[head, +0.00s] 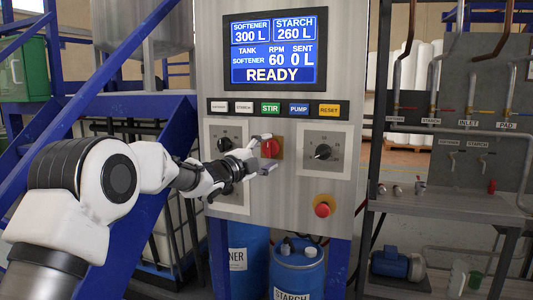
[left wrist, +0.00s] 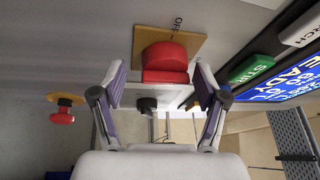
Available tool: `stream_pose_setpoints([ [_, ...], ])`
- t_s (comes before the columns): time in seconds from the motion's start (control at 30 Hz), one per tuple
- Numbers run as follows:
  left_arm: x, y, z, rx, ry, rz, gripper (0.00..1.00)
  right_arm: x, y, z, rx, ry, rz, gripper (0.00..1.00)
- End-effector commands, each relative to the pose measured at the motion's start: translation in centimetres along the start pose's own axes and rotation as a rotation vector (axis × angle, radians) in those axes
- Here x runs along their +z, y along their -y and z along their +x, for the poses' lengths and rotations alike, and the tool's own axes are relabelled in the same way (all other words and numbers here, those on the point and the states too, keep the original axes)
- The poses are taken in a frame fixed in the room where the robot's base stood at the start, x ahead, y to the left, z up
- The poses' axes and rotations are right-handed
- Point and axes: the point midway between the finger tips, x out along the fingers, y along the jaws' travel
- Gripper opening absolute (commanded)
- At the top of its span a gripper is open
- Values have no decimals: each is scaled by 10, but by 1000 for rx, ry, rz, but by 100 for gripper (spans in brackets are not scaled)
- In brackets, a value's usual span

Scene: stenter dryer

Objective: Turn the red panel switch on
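The red panel switch (head: 270,147) sits on a yellow plate on the grey control panel (head: 345,190), between two dial plates. In the left wrist view the switch (left wrist: 165,58) is a red knob with a raised grip bar, and "OFF" is printed by its plate. My left gripper (head: 262,154) is in front of the panel at the switch. In the left wrist view its fingers (left wrist: 160,85) are spread apart, one on each side of the knob, with visible gaps. I cannot tell how far the tips reach along it. My right gripper is not in view.
A black dial (head: 322,152) is right of the switch, and a red mushroom button (head: 322,209) is below. A row of labelled buttons (head: 270,108) and a screen (head: 278,48) reading READY are above. A blue frame (head: 180,125) stands left; a pipe rack (head: 450,205) stands right.

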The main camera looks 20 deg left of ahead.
Motion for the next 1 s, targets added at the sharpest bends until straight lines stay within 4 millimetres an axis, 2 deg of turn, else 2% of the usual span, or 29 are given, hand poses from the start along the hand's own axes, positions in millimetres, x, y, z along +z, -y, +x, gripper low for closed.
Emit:
stream_pose_setpoints([
  [0.13, 1, 2, -4, -2, 1, -2, 73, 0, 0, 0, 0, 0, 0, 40],
  [0.23, 1, 3, -16, -3, 2, -3, 73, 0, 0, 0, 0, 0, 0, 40],
  [0.5, 0, 1, -84, -2, 2, -6, 73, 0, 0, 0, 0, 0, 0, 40],
  [0.63, 0, 0, -109, 0, 1, -3, 73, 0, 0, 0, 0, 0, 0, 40],
  [0.77, -1, 0, -119, 1, -1, 0, 73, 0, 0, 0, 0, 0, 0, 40],
  [1.0, -1, 0, -119, 1, -1, 1, 73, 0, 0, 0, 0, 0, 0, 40],
])
